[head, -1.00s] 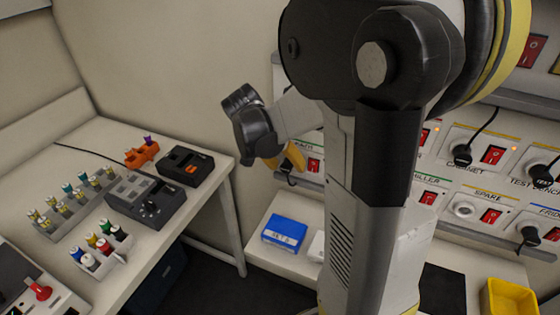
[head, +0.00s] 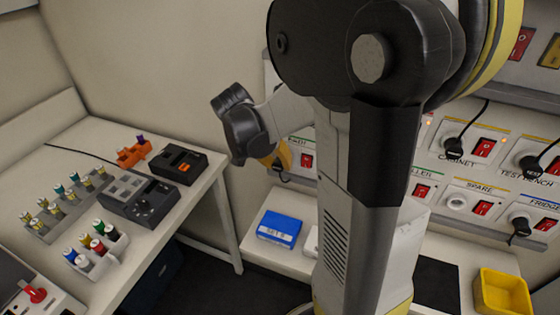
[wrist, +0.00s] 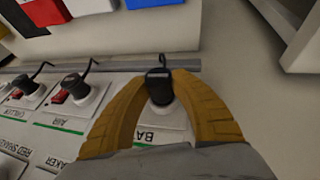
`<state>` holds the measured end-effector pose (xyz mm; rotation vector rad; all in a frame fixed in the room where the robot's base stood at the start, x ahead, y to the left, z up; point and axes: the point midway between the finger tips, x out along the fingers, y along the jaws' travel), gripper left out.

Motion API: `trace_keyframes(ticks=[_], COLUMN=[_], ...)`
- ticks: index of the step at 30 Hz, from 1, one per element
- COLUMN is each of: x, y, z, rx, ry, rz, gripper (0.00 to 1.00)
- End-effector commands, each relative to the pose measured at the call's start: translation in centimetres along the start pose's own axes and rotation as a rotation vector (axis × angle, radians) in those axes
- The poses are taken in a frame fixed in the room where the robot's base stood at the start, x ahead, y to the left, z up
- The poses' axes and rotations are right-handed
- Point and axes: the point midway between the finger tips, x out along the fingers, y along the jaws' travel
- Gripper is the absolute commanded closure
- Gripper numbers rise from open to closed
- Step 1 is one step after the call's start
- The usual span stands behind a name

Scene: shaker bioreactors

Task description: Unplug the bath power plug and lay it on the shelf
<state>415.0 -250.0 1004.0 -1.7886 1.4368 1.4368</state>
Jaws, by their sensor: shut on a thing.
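The black bath power plug (wrist: 158,88) is between my gripper's fingertips in the wrist view, over a white socket plate with a partly hidden label starting "BA". Its cord rises from its far end. My gripper (wrist: 158,82) has two yellow-brown fingers and is shut on this plug. I cannot tell whether the plug is still seated in its socket. In the head view my gripper (head: 281,160) is at the left end of the socket panel, left of a red switch. The white shelf (head: 308,208) runs below the panel.
A blue box (head: 280,229) and a yellow bin (head: 502,292) stand on the shelf, with a black mat (head: 437,283) left of the bin. Other plugs and red switches (wrist: 94,92) sit beside the bath socket. A side bench (head: 190,208) with devices and vials is at the left.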

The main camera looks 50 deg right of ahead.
Motion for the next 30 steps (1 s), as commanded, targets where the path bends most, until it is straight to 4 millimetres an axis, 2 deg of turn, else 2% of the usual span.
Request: trace_keyframes(ticks=[21,30], x=[-0.6,-0.7], y=[0.0,0.0], z=[1.5,1.6], rx=[0.000,0.000], ry=[0.000,0.000], rz=[0.001,0.001], gripper=[1.00,1.00])
